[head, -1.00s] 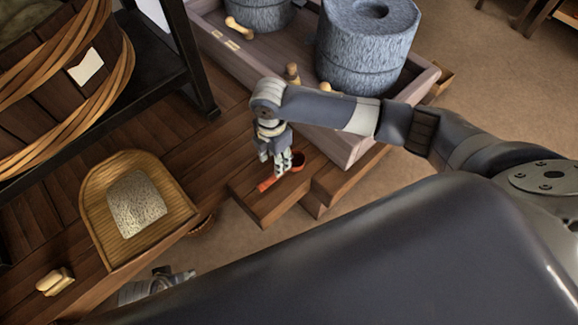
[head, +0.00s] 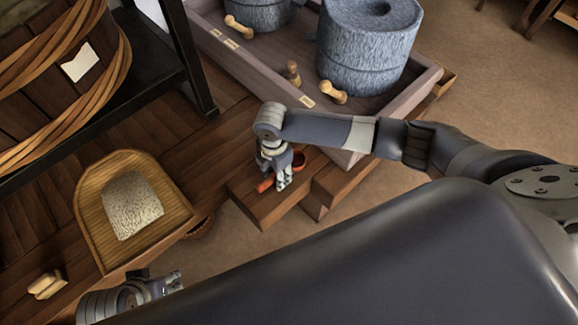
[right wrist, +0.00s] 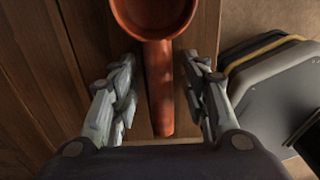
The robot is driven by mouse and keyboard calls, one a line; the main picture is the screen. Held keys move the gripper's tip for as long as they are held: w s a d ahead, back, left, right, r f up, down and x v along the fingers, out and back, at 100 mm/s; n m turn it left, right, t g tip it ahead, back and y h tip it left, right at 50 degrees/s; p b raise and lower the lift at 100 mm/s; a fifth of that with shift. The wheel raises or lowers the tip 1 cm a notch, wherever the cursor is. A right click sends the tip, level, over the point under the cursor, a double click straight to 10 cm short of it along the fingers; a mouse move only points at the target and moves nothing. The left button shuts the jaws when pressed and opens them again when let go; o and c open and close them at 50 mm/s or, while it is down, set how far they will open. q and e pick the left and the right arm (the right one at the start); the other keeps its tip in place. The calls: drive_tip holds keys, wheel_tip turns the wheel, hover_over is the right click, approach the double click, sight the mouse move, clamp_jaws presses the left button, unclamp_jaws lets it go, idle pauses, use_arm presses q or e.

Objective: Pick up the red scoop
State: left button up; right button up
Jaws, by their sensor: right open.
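The red scoop (head: 265,185) lies on a low wooden ledge (head: 262,209), partly hidden by my right gripper in the head view. In the right wrist view its round bowl (right wrist: 153,15) is at the top and its handle (right wrist: 160,90) runs down between the fingers. My right gripper (head: 281,184) is open above the scoop, with one finger on each side of the handle, as the right wrist view (right wrist: 164,108) shows. The fingers look apart from the handle. My left gripper (head: 172,283) is low at the left of the head view, and its jaws are too small to judge.
A wooden trough (head: 350,108) with grey querns (head: 366,50) stands behind my right arm. Pale wooden pieces (head: 47,284) lie at the lower left.

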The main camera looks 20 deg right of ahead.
clamp_jaws()
drive_tip(key=shift+r, duration=0.15)
